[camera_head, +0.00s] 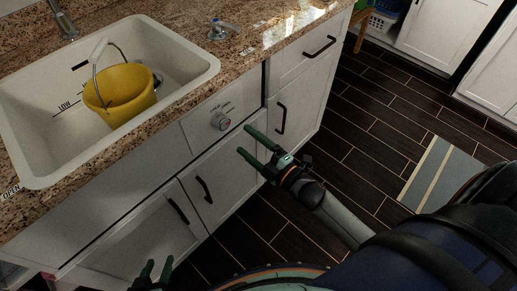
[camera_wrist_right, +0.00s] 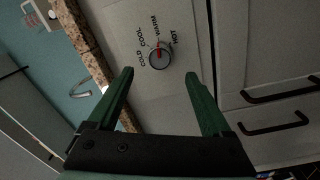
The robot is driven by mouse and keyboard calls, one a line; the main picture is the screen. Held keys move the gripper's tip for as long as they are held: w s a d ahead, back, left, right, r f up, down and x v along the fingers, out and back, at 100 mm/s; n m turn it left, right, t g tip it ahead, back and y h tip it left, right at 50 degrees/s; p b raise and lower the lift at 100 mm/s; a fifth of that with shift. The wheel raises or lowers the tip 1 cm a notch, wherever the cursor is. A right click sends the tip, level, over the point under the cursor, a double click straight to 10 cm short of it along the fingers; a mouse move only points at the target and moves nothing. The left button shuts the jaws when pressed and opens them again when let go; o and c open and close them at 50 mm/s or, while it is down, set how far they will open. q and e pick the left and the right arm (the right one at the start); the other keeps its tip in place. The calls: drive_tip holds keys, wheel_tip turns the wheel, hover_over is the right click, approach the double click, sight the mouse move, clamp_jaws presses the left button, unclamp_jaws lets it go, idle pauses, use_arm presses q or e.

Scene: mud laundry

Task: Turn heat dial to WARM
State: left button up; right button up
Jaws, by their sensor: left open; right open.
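The heat dial (camera_head: 221,121) is a round silver knob on the white cabinet front below the counter. In the right wrist view the dial (camera_wrist_right: 159,57) has a red mark pointing up in the picture, roughly toward WARM; its exact alignment is hard to tell. COLD, COOL, WARM and HOT are printed around it. My right gripper (camera_head: 247,141) is open and empty, in front of the panel, below and right of the dial. In its wrist view the dial shows just beyond the gap between the fingertips (camera_wrist_right: 159,74), apart from both. My left gripper (camera_head: 157,269) is open at the bottom edge, partly cut off.
A white sink (camera_head: 190,80) holds a yellow bucket (camera_head: 128,88). The granite counter edge (camera_head: 150,135) runs above the dial. Dark handles (camera_head: 203,189) stick out from doors and drawers nearby. A striped mat (camera_head: 440,170) lies on the dark floor at right.

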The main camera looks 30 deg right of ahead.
use_arm(q)
drive_tip(key=shift+s+a+f, duration=0.1)
drive_tip(key=shift+s+f, duration=0.25)
drive_tip(key=shift+s, duration=0.05)
use_arm(e)
drive_tip(key=v, duration=0.3)
drive_tip(key=shift+s+d, duration=0.1)
drive_tip(key=shift+s, duration=0.3)
use_arm(q)
drive_tip(key=shift+w+r, duration=0.1)
drive_tip(key=shift+r, duration=0.05)
drive_tip(key=s+a+r+y+p, duration=0.1)
drive_tip(key=a+r+p, duration=0.2)
drive_tip(key=r+p, duration=0.5)
drive_tip(key=p, duration=0.3)
drive_tip(key=shift+s+r+n, duration=0.15)
drive_tip(key=shift+s+n, duration=0.1)
drive_tip(key=shift+n, duration=0.05)
use_arm(e)
drive_tip(key=s+a+f+m+g+h, duration=0.1)
drive_tip(key=s+m+g+h, duration=0.1)
drive_tip(key=s+m+g, duration=0.2)
drive_tip(key=s+a+f+m+g+h, duration=0.1)
drive_tip(key=s+m+g, duration=0.3)
drive_tip(key=s+m, duration=0.6)
drive_tip(key=shift+a+f+m+h, duration=0.4)
drive_tip(key=shift+a+m, duration=0.15)
drive_tip(key=shift+m, duration=0.25)
